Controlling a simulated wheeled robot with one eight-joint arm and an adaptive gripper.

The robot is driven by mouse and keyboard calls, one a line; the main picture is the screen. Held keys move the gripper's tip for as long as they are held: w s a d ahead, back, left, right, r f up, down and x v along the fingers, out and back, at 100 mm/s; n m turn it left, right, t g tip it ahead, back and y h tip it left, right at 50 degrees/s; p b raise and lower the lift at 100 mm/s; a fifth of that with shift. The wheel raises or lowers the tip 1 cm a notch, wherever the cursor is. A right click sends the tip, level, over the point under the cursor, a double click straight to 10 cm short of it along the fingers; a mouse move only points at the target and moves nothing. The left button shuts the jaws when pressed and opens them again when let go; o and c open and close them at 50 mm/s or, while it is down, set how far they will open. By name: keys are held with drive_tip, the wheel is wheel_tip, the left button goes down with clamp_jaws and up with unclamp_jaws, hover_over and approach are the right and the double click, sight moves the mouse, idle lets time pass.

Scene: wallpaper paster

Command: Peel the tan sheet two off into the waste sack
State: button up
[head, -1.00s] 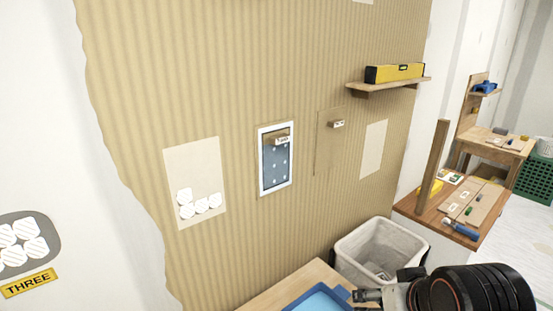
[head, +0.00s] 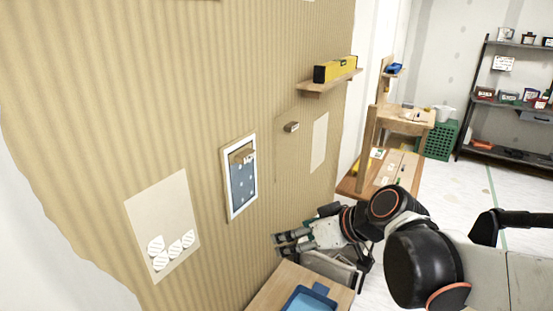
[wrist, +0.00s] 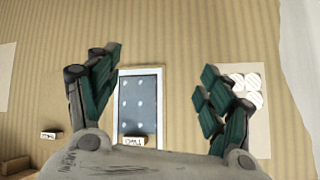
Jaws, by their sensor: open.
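A small pale block with a label (head: 291,127) sits on the ribbed tan wall; it also shows in the wrist view (wrist: 50,134). Faint lines below it in the head view may be the tan sheet's edges, but I cannot make out the sheet clearly. The waste sack (head: 335,268), a pale open container, stands low by the wall, partly hidden by my arm. My gripper (head: 280,244) is open near the wall, above the sack's left side. In the wrist view, nothing shows between its fingers (wrist: 160,65) except the wall and a framed panel beyond.
A white-framed blue panel (head: 240,178) with a small block hangs left of the labelled block. A pale sheet with white discs (head: 163,225) is farther left, and a plain pale sheet (head: 319,143) is right. A shelf (head: 329,83) holds a yellow level. A blue tray (head: 308,300) lies below.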

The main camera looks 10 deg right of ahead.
drive_tip(key=w+a+r+n+t+y+p, duration=0.1)
drive_tip(key=w+a+r+n+y+p, duration=0.15)
drive_tip(key=w, duration=0.25)
drive_tip(key=n+t+y, duration=0.2)
drive_tip(key=t+y, duration=0.1)
drive_tip(key=y, duration=0.2)
approach(238, 157)
drive_tip(key=w+a+f, duration=0.2)
drive_tip(key=w+a, duration=0.2)
drive_tip(key=w, duration=0.3)
drive_tip(key=shift+w+a+b, duration=0.25)
drive_tip(key=shift+a+b, duration=0.1)
drive_tip(key=c, duration=1.2)
